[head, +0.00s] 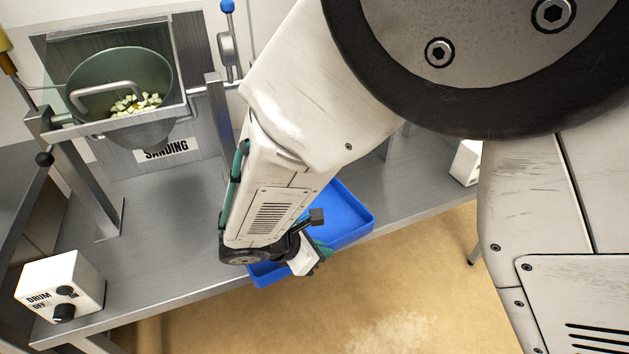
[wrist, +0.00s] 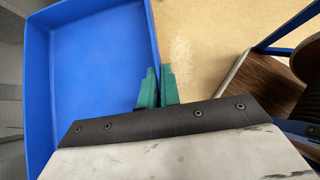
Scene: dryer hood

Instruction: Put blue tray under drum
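The blue tray (head: 350,215) is empty and lies level at the front edge of the steel table, partly hidden behind my arm. In the wrist view the tray (wrist: 95,70) fills the left side. My gripper (head: 316,262) is at the tray's front wall. Its green fingers (wrist: 158,86) stand close together, one on each side of the wall, and look shut on it. Whether the tray touches the table cannot be told. The grey-green drum (head: 120,80) hangs tilted in a metal frame at the upper left, with pale chunks inside.
The steel tabletop (head: 165,235) below and in front of the drum is clear. A frame post (head: 90,190) stands left of that space. A white drum switch box (head: 60,285) sits at the front left corner. Another white box (head: 466,162) stands at the right end.

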